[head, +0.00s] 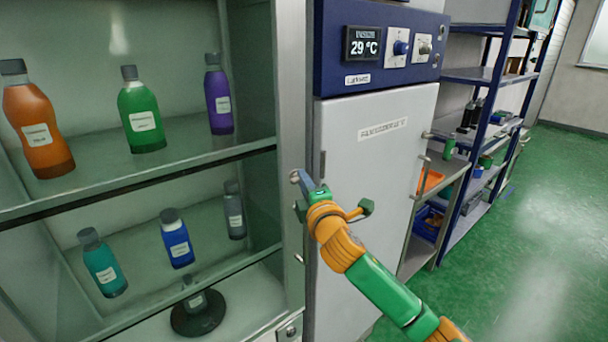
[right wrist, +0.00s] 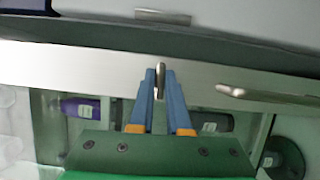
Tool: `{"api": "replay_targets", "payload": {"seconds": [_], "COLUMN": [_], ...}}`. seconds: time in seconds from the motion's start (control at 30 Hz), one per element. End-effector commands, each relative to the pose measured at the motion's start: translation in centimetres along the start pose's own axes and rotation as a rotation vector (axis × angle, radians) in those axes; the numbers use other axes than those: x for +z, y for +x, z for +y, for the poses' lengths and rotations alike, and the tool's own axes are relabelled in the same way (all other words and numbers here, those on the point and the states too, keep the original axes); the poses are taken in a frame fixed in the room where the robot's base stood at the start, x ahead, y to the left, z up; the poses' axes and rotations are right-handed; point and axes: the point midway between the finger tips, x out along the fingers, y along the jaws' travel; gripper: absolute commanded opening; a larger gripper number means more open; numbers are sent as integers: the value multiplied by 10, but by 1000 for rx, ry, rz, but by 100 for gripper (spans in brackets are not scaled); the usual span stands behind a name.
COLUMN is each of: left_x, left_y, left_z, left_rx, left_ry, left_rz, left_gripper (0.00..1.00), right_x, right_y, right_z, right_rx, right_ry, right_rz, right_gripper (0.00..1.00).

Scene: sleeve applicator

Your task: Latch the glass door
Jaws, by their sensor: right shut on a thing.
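The glass door's pale metal frame (head: 291,110) runs up the right side of the cabinet in the head view, and it crosses the right wrist view as a light band (right wrist: 60,68). My right gripper (head: 308,184) is at this frame, about mid-height. In the right wrist view, its two blue fingers (right wrist: 160,85) are shut on a small metal latch (right wrist: 160,76), which stands edge-on between them. A metal handle (right wrist: 268,97) lies on the frame beside the fingers. The gripper partly hides the latch in the head view. My left gripper is not in view.
Several bottles stand on the cabinet shelves, including an orange one (head: 38,120) and a green one (head: 141,112). A white-doored unit with a blue control panel (head: 382,45) stands close to the right. Farther right are blue-framed shelves (head: 490,110) and open green floor (head: 530,200).

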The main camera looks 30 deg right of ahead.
Motion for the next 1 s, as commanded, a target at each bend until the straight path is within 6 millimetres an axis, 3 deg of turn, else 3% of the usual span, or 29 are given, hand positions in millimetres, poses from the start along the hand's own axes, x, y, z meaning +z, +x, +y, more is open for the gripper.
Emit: {"api": "replay_targets", "payload": {"seconds": [0.67, 0.7, 0.8, 1.0], "left_x": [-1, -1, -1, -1], "left_y": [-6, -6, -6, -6], "left_z": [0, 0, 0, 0], "left_rx": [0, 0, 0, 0], "left_ry": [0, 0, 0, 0], "left_rz": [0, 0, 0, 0], "left_gripper": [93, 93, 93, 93], "right_x": [0, 0, 0, 0], "right_y": [0, 0, 0, 0], "right_z": [0, 0, 0, 0], "right_rx": [-20, -20, -20, -20], "right_ry": [49, 49, 49, 48], "right_rz": [0, 0, 0, 0], "right_gripper": [0, 23, 45, 45]}}
